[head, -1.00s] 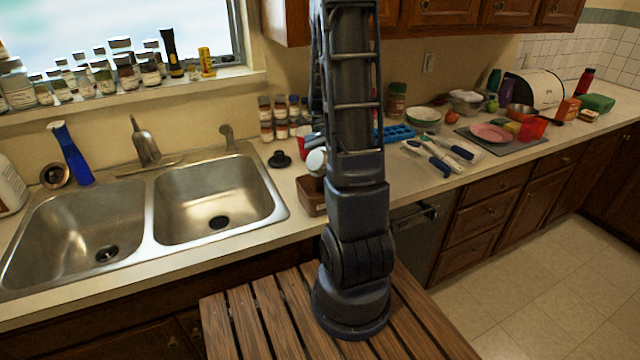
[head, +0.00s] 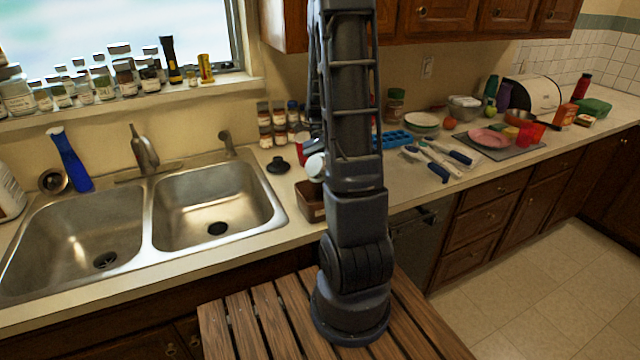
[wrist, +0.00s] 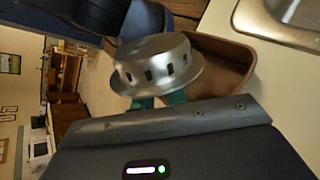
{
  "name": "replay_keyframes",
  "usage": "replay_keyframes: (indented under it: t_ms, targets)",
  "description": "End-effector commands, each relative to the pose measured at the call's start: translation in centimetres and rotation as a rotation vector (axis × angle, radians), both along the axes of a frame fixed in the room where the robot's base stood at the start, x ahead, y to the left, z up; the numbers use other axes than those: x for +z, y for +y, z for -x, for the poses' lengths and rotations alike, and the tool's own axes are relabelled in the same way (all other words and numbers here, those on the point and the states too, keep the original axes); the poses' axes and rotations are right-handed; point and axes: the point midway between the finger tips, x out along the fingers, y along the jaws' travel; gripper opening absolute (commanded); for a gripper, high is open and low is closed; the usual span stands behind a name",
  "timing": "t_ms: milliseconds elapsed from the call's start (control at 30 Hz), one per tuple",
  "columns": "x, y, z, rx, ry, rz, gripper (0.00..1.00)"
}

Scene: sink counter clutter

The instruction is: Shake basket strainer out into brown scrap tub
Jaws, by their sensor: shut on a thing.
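The basket strainer (wrist: 155,62) is a silvery metal cup with dark slots and a wide rim, in the middle of the wrist view. My gripper (wrist: 160,101) shows teal fingertips shut at the strainer's rim; its closed end faces the top of the picture. The brown scrap tub (wrist: 222,62) appears just right of and behind the strainer, partly covered by it. In the head view the tub (head: 310,203) stands on the counter right of the sink, partly behind my arm. A pale rounded shape shows above it there; I cannot tell whether it is the strainer. My gripper is hidden there.
The double sink (head: 215,200) lies left of the tub. Spice jars (head: 272,122) stand against the wall behind. A blue tray (head: 392,140) and several utensils (head: 440,160) lie to the right.

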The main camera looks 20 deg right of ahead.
Motion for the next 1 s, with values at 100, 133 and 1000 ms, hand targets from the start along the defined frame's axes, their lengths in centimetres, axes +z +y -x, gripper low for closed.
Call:
replay_keyframes:
  t_ms: [100,133,1000]
  targets:
    - [-0.1,-0.1,0.0,0.024,0.032,0.005,0.00]
    - [-0.1,-0.1,-0.1,0.031,0.040,0.008,0.00]
    - [1.3,-0.4,-0.1,0.026,-0.107,0.770,0.00]
